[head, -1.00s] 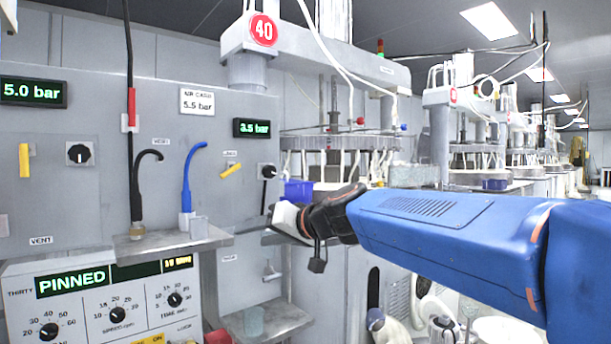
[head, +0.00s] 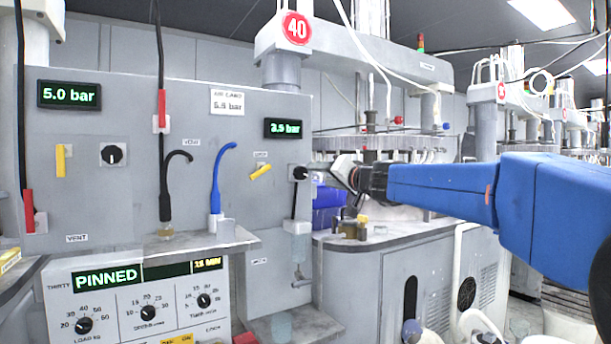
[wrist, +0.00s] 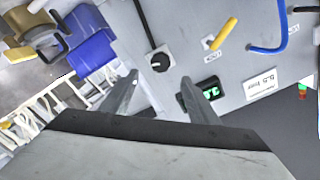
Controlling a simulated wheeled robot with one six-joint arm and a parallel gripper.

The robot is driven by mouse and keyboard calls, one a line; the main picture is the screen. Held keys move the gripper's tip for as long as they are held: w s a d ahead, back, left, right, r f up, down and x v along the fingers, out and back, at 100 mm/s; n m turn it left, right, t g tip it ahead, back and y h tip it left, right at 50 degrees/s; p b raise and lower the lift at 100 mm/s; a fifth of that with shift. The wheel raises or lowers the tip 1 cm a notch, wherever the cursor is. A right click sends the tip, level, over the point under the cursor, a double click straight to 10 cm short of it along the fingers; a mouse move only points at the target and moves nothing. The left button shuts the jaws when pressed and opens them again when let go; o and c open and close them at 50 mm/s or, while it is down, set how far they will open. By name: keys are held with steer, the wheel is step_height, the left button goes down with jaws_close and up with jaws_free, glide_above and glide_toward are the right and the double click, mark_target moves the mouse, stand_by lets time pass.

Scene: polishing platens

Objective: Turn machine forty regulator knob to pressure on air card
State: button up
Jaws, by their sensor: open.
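The black regulator knob (head: 299,173) beside machine forty is on the right end of the grey panel. It also shows in the wrist view (wrist: 158,61), just beyond and between my fingertips. The green display (head: 283,128) above it reads about 3.5 bar; in the wrist view my right finger partly hides this display (wrist: 209,88). The white air card (head: 227,101) reads 5.5 bar. My gripper (head: 340,170) is open and empty, a little right of the knob in the head view; its fingers (wrist: 159,79) point toward the panel, apparently not touching the knob.
A yellow lever (head: 261,172) and a blue hose (head: 217,180) are left of the knob. Another knob (head: 112,154) sits under a 5.0 bar display (head: 69,95). A metal shelf (head: 190,242) juts out below. Blue bins (head: 328,205) and small bottles stand right of the panel.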

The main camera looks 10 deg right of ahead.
mark_target(303, 173)
steer(key=x, duration=1.1)
steer(key=shift+s, duration=0.1)
steer(key=c, duration=1)
